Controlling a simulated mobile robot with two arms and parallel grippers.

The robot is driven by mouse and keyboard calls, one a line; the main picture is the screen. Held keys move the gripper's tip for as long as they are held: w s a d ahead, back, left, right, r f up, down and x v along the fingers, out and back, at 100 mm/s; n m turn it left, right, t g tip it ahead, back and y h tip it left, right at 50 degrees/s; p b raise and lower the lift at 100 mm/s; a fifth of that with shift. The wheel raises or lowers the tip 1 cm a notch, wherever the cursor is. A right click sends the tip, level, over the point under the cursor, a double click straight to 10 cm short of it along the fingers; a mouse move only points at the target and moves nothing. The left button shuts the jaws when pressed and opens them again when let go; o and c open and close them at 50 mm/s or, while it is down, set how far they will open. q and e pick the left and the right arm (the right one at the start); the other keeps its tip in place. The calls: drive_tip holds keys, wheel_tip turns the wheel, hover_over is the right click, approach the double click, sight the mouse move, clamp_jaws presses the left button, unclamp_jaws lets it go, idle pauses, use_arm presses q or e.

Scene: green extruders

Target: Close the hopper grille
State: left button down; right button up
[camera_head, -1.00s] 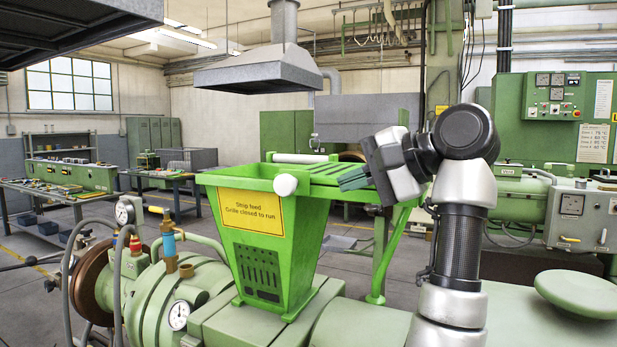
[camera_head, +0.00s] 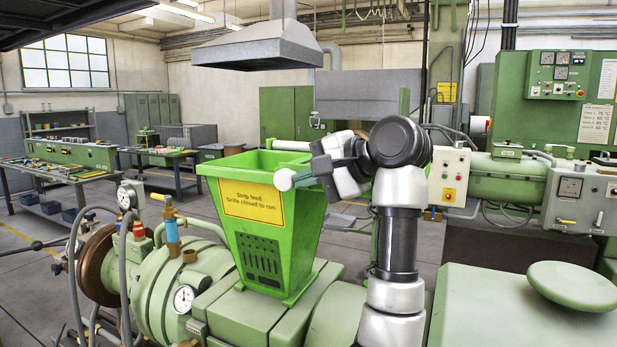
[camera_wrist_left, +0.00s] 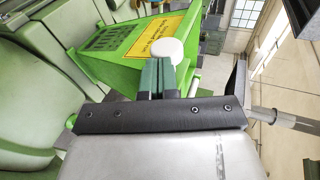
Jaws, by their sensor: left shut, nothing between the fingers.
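A white bar (camera_head: 291,145) lies at the hopper's back edge. The grille is not clearly visible; my arm covers the area right of the hopper.
Valves and gauges (camera_head: 184,298) stand left of the hopper. A green machine body with a round lid (camera_head: 572,286) is at the right front. A grey hood (camera_head: 258,46) hangs above and behind.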

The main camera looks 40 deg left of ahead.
use_arm(q)
drive_tip(key=s+a+b, duration=0.3)
drive_tip(key=a, duration=0.6)
drive_tip(key=s+a+b, duration=0.3)
drive_tip(key=a, duration=0.7)
drive_tip(key=shift+s+a, duration=0.15)
drive_tip(key=shift+a, duration=0.05)
